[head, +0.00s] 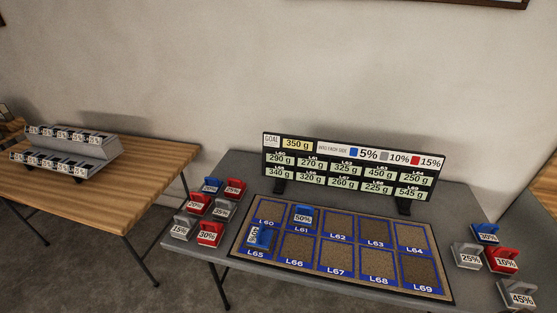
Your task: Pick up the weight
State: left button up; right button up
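Several handled weights with percent labels stand on the grey table (340,185). At its left are a blue weight (211,185), two or more red ones such as the red 30% weight (209,234), and grey ones such as the grey 15% weight (180,229). On the mat (440,290), a blue 50% weight (302,215) is at L61 and a blue weight (262,236) is at L65. At the right are a blue weight (486,233), a grey 25% weight (467,256), a red 10% weight (502,260) and a grey 45% weight (518,294). Neither gripper is in view.
A sign (352,168) reading "GOAL 350 g" stands behind the mat with several gram values. A wooden table (150,160) at the left holds a grey stepped rack (95,150) with labelled slots. Floor shows between the two tables.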

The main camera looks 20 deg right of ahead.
aim_at(483, 233)
jog(key=z, duration=2.4)
jog(key=l+u, duration=0.1)
jog(key=u, duration=0.35)
jog(key=i+l+u, duration=0.1)
jog(key=u, duration=0.3)
jog(key=l+u, duration=0.15)
jog(key=u, duration=0.3)
jog(key=l+u, duration=0.2)
jog(key=l, duration=0.4)
jog(key=i+l+u, duration=0.1)
jog(key=l+u, duration=0.15)
jog(key=l, duration=0.4)
jog(key=l+u, duration=0.2)
jog(key=l, duration=0.35)
jog(key=k+l+u, duration=0.1)
jog(key=l+u, duration=0.15)
jog(key=l, duration=0.35)
jog(key=k+l+u, duration=0.2)
jog(key=l, duration=0.4)
jog(key=i, duration=0.05)
